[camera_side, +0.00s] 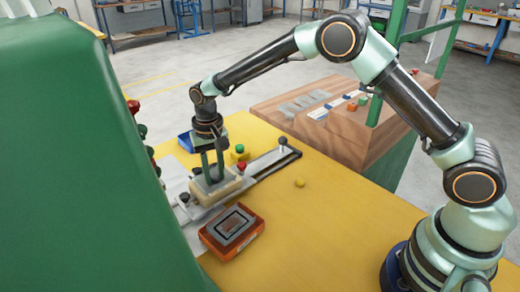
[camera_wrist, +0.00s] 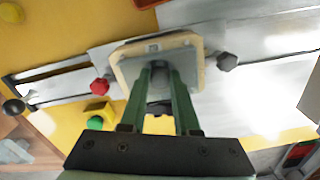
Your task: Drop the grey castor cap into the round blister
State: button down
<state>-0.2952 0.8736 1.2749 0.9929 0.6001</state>
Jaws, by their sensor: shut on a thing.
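My gripper (camera_side: 213,178) points down over a pale, beige-rimmed holder with a grey inside (camera_side: 190,194), on the metal rail. The holder also shows in the wrist view (camera_wrist: 125,78), with rounded corners. The two green fingers (camera_wrist: 160,67) reach down to its grey inside, their tips close together. They are shut on a small grey piece, taken as the castor cap; its outline is mostly hidden by the fingers and blends with the grey behind. Whether it touches the holder I cannot tell. I cannot make out the round blister clearly.
A red knob (camera_side: 242,166) and a dark knob (camera_wrist: 228,62) stand either side of the holder. A yellow block with a green knob (camera_side: 240,153) is behind the rail. An orange tray (camera_side: 232,245) lies in front, a yellow piece (camera_side: 299,183) right. The green machine (camera_side: 70,150) stands left.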

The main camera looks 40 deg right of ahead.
jog(key=shift+r, duration=0.1)
jog(key=c, duration=0.6)
grip_release()
jog(key=c, duration=0.4)
jog(key=shift+r, duration=3.5)
